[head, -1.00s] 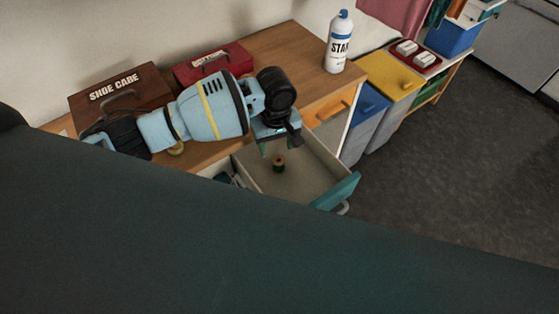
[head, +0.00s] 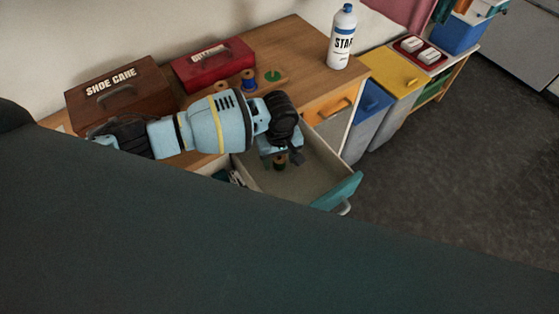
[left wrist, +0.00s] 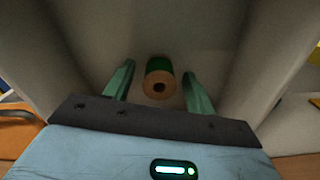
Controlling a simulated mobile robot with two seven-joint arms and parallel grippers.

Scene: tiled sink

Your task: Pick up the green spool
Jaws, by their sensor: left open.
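A green spool (head: 280,162) with a tan end stands inside the open drawer (head: 318,185). In the left wrist view the spool (left wrist: 159,70) shows its round tan end with a dark hole, and it lies between the two green fingers. My left gripper (head: 282,158) reaches down into the drawer over the spool and partly hides it. The left gripper (left wrist: 157,88) is open, with a visible gap on both sides of the spool. My right gripper is not in view.
The drawer's teal front (head: 338,192) and pale walls surround the gripper.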

